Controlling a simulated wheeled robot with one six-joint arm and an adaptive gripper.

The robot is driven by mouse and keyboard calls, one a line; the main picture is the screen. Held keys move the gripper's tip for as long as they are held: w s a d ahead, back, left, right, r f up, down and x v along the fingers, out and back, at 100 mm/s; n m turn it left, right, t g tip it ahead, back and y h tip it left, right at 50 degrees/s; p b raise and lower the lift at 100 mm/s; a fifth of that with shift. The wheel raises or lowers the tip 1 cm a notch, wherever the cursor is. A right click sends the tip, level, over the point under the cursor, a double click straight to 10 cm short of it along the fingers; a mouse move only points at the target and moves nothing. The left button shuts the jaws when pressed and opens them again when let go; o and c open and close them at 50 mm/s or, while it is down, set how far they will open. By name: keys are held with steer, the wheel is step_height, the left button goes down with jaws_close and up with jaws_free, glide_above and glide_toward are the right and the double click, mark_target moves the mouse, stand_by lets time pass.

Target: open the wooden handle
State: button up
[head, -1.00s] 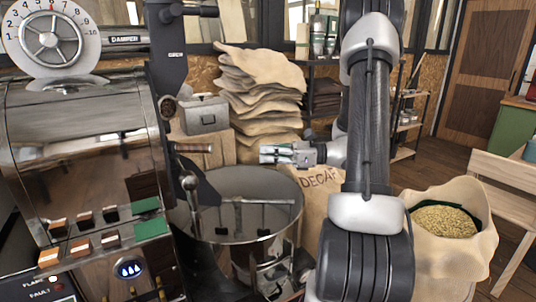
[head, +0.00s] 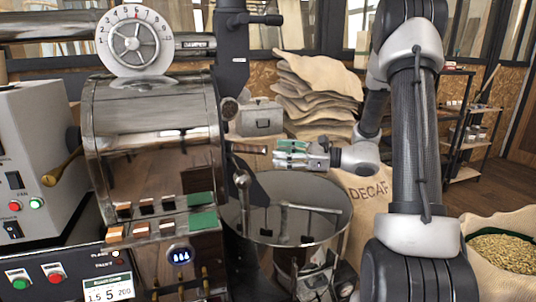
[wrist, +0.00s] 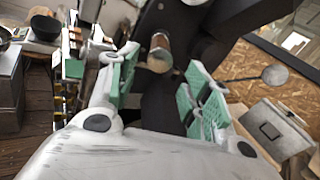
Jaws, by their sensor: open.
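The wooden handle (head: 249,149) is a short dark brown rod sticking out to the right from the front of the roaster, above the round cooling bin. My gripper (head: 277,155) is just right of its free end, with green-padded fingers pointing at it. In the wrist view the round end of the wooden handle (wrist: 160,54) shows ahead, between the two spread fingers of my gripper (wrist: 158,92). The fingers are apart and hold nothing. I cannot tell whether the handle's tip is inside the jaws.
The round metal cooling bin (head: 287,247) lies below my gripper. The roaster drum (head: 150,115) stands at left. A DECAF sack (head: 368,200) and stacked sacks (head: 312,90) are behind. An open sack of beans (head: 505,250) is at right. A grey metal box (head: 260,118) sits behind the handle.

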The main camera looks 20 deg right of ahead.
mark_target(252, 149)
steer(key=x, duration=1)
steer(key=shift+s+r, duration=0.1)
steer(key=shift+r, duration=0.1)
jaws_close()
